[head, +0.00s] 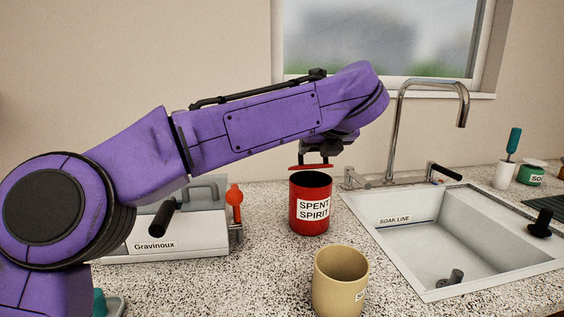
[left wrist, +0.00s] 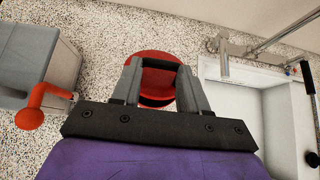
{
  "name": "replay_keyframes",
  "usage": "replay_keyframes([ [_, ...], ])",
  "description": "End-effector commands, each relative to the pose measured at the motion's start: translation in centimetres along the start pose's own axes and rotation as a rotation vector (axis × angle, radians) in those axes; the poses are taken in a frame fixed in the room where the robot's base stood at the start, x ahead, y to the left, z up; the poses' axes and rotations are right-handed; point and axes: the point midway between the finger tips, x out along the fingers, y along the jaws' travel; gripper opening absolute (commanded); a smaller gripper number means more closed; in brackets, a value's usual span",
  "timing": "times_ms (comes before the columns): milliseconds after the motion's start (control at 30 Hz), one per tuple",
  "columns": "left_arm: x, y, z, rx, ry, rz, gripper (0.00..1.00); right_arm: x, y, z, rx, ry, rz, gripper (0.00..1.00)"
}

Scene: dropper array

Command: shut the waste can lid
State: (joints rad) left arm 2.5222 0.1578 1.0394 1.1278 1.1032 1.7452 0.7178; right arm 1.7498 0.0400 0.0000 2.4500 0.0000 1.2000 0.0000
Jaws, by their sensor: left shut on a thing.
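The waste can is a red can (head: 310,220) labelled SPENT SPIRIT, upright on the counter left of the sink. Its dark open mouth shows in the head view. A flat red lid (head: 300,167) is just above the can's rim at the back, apart from the front rim; whether it touches the back rim I cannot tell. My left gripper (head: 318,157) is above the can, shut on the lid. In the left wrist view the red lid (left wrist: 156,62) shows between and beyond the fingers of my left gripper (left wrist: 158,72). My right gripper is not in view.
A grey Gravinoux device (head: 180,235) with a red-knobbed lever (head: 235,200) stands left of the can. A beige cup (head: 340,282) stands in front. The sink (head: 450,240) with its tap (head: 398,120) is to the right. Speckled counter (head: 265,250) is clear left of the cup.

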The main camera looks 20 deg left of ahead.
Motion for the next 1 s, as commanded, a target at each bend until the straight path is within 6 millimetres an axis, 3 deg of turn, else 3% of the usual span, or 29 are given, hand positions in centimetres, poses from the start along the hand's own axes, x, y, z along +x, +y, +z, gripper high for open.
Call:
replay_keyframes([
  [33, 0.5, -0.7, -1.0, 0.01, -0.027, -0.008, 0.0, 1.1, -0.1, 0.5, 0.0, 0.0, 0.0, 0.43],
  [67, 0.2, -0.5, -0.4, 0.006, -0.023, -0.006, 0.07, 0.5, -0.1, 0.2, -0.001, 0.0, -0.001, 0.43],
  [200, 0.4, 0.4, -0.1, -0.001, -0.019, 0.005, 0.53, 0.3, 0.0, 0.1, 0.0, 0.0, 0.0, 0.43],
  [300, 0.6, 0.9, -0.1, -0.006, -0.017, 0.014, 0.81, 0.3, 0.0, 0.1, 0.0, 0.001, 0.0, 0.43],
  [833, 0.3, 0.7, -0.1, -0.004, -0.019, 0.009, 0.81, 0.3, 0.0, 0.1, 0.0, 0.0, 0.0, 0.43],
  [1000, -2.6, 0.6, -0.1, -0.003, -0.023, 0.007, 0.81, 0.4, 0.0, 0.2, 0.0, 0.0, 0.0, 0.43],
])
